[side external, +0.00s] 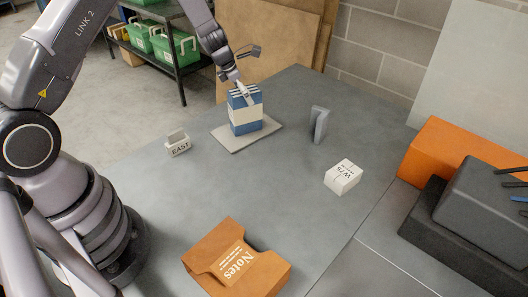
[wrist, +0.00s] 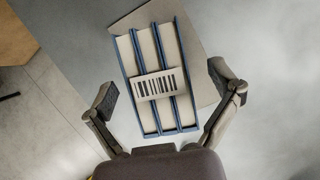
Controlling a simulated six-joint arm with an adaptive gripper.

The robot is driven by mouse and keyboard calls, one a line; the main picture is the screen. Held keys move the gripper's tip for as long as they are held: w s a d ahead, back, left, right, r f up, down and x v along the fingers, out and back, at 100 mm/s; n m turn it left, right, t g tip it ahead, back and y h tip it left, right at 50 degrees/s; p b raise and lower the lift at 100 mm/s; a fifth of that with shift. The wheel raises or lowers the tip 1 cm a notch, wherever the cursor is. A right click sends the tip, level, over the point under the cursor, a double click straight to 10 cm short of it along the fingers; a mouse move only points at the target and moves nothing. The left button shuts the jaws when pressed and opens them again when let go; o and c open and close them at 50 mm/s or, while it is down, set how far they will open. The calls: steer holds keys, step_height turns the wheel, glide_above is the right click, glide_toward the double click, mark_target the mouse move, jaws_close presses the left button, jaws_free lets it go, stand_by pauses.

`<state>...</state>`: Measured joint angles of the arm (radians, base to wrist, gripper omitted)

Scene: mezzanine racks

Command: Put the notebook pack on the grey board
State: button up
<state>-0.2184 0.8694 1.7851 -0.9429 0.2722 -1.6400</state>
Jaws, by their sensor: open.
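The notebook pack (side external: 246,116) is a blue and white stack bound by a pale band. It stands upright on the grey board (side external: 228,143), towards the board's back part. In the wrist view the pack (wrist: 146,48) shows three pale page blocks between blue covers, with a barcode label across them. The grey board (wrist: 203,72) shows beside and behind it. My gripper (side external: 245,72) is open at the top of the pack. In the wrist view its fingers are spread on either side of the pack, with visible gaps. Contact cannot be told from the side view.
A small EAST box (side external: 178,146) stands left of the board. A grey upright bracket (side external: 319,125) and a white box (side external: 342,178) stand to the right. An orange Notes box (side external: 210,257) lies in front. Orange (side external: 452,152) and dark bins fill the right side.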

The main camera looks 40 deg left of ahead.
steer(key=shift+m, duration=0.3)
steer(key=v, duration=1)
steer(key=shift+s+d+r, duration=0.15)
steer(key=shift+d+r, duration=0.1)
steer(key=shift+r, duration=0.1)
steer(key=s+d+r+m, duration=0.3)
steer(key=s+r+m, duration=0.2)
steer(key=r+m, duration=0.15)
steer(key=s+d+r+m, duration=0.3)
steer(key=s+r+m, duration=0.25)
steer(key=r, duration=0.25)
steer(key=s+d+r+m, duration=0.1)
steer(key=s+r+m, duration=0.1)
steer(key=s+m, duration=0.7)
steer(key=s+d+r+m+t+y, duration=0.1)
steer(key=s+r+m, duration=0.2)
steer(key=s+m, duration=0.6)
steer(key=s, duration=0.3)
steer(key=shift+s+m+t+y, duration=0.3)
steer(key=shift+s+m, duration=0.05)
steer(key=shift+m, duration=0.05)
